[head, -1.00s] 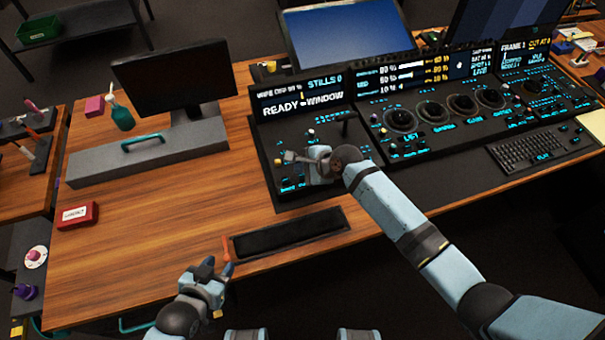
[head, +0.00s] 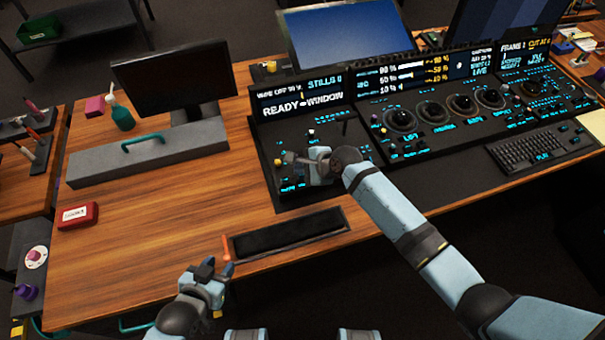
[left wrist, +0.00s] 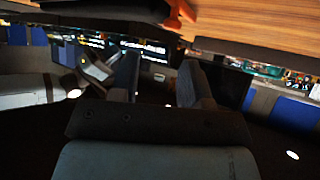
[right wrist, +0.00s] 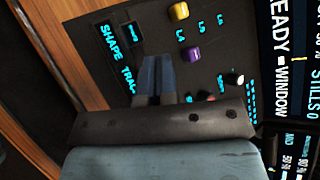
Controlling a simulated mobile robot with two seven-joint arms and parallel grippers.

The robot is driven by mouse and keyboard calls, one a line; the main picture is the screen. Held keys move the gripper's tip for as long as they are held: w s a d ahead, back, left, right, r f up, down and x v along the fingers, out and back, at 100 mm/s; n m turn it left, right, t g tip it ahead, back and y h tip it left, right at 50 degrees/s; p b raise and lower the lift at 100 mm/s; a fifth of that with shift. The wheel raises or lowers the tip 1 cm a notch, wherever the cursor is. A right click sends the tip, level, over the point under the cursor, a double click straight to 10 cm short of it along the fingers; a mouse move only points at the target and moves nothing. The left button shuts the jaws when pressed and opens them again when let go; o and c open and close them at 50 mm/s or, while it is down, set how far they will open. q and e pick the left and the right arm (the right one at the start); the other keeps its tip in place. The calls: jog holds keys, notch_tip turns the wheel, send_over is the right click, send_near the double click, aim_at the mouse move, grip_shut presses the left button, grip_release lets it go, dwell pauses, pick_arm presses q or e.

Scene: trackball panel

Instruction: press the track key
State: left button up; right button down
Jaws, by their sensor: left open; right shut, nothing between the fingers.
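The track key's lit cyan label (right wrist: 127,78) is partly visible in the right wrist view, beside the shape label (right wrist: 108,42). Its end is hidden by my right gripper. My right gripper (right wrist: 157,60) is shut and empty, with its fingertips over the dark panel close to the track label. I cannot tell whether they touch a key. In the head view, my right gripper (head: 289,158) is over the left part of the control panel (head: 262,150). My left gripper (head: 219,267) is open and empty near the desk's front edge, beside an orange piece (head: 227,248).
A yellow knob (right wrist: 179,11), a purple knob (right wrist: 192,54) and a white-topped control (right wrist: 233,77) stand near my right gripper. A dark tray (head: 290,234) lies at the desk's front. A red box (head: 77,215) is at the left. Bare wood lies between.

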aim_at(302, 177)
pick_arm(q)
jog(key=shift+r, duration=0.15)
pick_arm(e)
jog(key=shift+f, duration=0.3)
jog(key=shift+f, duration=0.55)
dwell(0.4)
dwell(0.4)
pick_arm(q)
jog(key=shift+r+p, duration=1.15)
jog(key=shift+p, duration=0.05)
pick_arm(e)
jog(key=shift+r, duration=0.95)
pick_arm(q)
jog(key=shift+r, duration=0.1)
pick_arm(e)
jog(key=shift+r, duration=0.1)
notch_tip(302, 177, up, 5)
jog(key=p, duration=0.6)
pick_arm(q)
notch_tip(302, 177, up, 6)
jog(key=shift+f, duration=0.15)
jog(key=shift+f, duration=0.2)
